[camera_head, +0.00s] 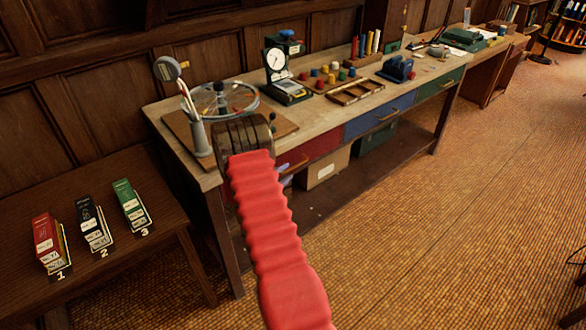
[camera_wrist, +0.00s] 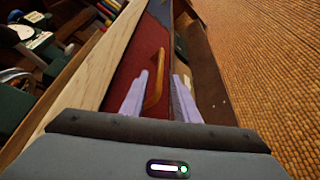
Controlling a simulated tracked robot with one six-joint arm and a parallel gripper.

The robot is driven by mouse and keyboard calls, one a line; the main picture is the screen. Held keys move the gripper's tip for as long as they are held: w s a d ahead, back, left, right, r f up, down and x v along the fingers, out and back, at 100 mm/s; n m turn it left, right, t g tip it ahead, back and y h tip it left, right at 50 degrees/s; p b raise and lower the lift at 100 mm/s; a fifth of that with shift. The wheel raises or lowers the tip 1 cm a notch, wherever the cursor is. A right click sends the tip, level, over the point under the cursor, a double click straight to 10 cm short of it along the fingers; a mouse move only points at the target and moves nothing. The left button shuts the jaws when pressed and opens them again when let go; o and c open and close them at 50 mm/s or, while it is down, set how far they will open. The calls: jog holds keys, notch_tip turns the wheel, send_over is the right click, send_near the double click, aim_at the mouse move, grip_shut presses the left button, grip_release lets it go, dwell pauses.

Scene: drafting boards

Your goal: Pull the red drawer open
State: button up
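The red drawer (camera_head: 322,143) sits in the left part of the desk front and looks flush with it. In the wrist view its red front (camera_wrist: 135,52) carries a curved brass handle (camera_wrist: 157,92). My gripper (camera_wrist: 161,75) is open, with its two pale lilac fingers apart. The handle shows between the fingers, nearer the left one; I cannot tell if either touches it. In the head view my gripper (camera_head: 285,176) is beside the drawer's left part, and my red-sleeved arm hides some of the desk front.
The desk (camera_head: 355,97) also has a blue drawer (camera_head: 365,122) and a green drawer (camera_head: 440,84). A cardboard box (camera_head: 325,171) stands beneath the red drawer. A low bench (camera_head: 100,262) with numbered boxes is at left. The floor (camera_head: 440,230) in front is clear.

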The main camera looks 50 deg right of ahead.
aim_at(294, 166)
jog(key=x, duration=0.6)
jog(key=shift+d, duration=0.4)
grip_shut()
jog(key=shift+a, duration=0.1)
